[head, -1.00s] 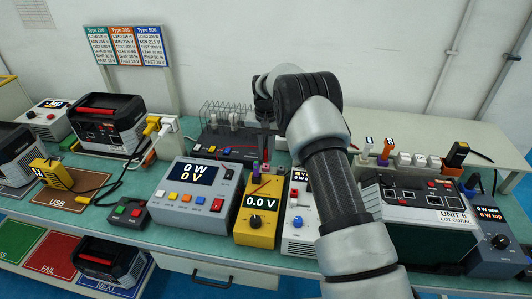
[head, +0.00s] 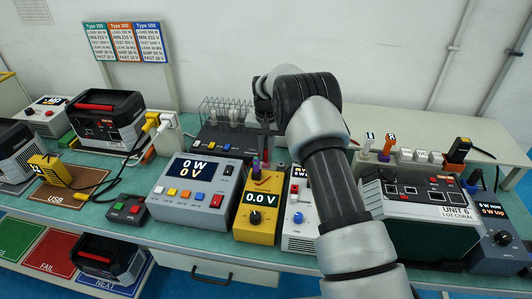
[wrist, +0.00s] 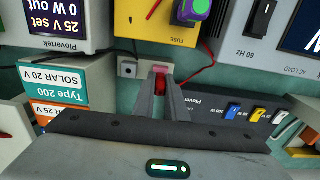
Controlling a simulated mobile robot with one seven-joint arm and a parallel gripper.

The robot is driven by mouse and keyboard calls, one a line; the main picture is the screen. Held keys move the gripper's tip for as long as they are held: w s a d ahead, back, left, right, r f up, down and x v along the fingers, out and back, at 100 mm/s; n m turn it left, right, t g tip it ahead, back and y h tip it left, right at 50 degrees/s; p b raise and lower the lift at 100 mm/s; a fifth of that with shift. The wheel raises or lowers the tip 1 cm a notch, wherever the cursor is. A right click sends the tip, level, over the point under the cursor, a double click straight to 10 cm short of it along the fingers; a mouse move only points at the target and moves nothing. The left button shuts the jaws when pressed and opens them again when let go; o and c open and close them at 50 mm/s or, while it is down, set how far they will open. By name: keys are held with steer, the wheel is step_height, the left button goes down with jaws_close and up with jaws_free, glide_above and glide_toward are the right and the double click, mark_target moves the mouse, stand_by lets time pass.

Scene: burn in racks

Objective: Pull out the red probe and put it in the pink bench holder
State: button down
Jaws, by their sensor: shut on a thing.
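My gripper (wrist: 161,84) is shut on a small red piece, the red probe (wrist: 160,84), in the wrist view. Most of the probe is hidden between the fingers. A pink patch (wrist: 159,68) shows right at the fingertips, on or beside a pale block; it looks like the pink bench holder, but I cannot tell whether the probe sits in it. In the head view my gripper (head: 264,143) points down behind the yellow meter (head: 257,212), which reads 0.0 V. The probe tip is hidden there.
A pale block with a dark hole (wrist: 127,70) sits close left of the fingertips. A purple and green knob-like piece (wrist: 195,8) and a red wire lie near the meter. A dark unit with coloured switches (wrist: 232,111) is close on the right.

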steer(key=shift+f, duration=0.25)
steer(key=c, duration=1.7)
jaws_free()
